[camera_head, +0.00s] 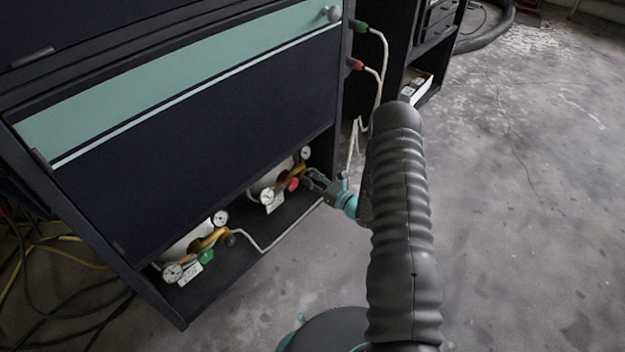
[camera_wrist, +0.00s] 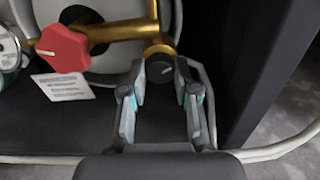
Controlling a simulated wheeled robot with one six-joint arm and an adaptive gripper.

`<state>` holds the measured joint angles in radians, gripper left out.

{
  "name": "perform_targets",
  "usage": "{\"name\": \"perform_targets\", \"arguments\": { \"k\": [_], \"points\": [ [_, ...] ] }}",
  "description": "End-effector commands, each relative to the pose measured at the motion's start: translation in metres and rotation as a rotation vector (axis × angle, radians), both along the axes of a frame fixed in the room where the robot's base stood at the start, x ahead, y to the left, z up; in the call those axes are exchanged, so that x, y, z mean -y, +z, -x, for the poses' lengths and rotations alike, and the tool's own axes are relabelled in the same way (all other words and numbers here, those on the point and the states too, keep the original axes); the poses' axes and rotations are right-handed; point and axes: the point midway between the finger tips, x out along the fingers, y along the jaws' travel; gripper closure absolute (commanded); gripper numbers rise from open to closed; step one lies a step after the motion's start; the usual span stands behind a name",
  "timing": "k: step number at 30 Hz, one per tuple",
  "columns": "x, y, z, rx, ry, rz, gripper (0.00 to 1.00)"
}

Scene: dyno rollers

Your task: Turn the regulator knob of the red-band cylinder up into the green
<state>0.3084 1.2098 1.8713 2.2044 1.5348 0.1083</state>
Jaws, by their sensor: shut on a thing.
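A white cylinder (camera_head: 272,178) with brass fittings lies in the low shelf of the dark cabinet. Its red valve knob (camera_head: 292,184) shows large at upper left in the wrist view (camera_wrist: 62,48). No red band can be made out on the cylinder. The dark round regulator knob (camera_wrist: 160,68), with a pale line on its face, sits at the end of the brass pipe (camera_wrist: 135,30). My gripper (camera_wrist: 160,82) is shut on this knob, a finger on each side; it also shows in the head view (camera_head: 312,178). Two gauges (camera_head: 267,196) (camera_head: 306,153) flank the fittings; needle readings are too small to tell.
A second cylinder (camera_head: 187,243) with a green knob (camera_head: 206,256) lies to the left on the same shelf. A white hose (camera_head: 280,236) crosses the shelf front. A dark side panel (camera_wrist: 265,65) stands close right of my gripper. Open floor (camera_head: 530,200) lies to the right.

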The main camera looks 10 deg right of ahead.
Motion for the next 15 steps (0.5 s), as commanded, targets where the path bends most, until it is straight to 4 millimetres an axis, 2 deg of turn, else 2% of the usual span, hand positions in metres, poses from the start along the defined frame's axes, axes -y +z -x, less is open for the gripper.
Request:
{"name": "perform_targets", "arguments": {
  "k": [9,15],
  "points": [
    [-0.0008,-0.0005,0.0006,-0.17,0.001,-0.234,1.0],
    [-0.001,-0.0001,0.0007,-0.224,0.001,-0.309,1.0]
  ]
}}
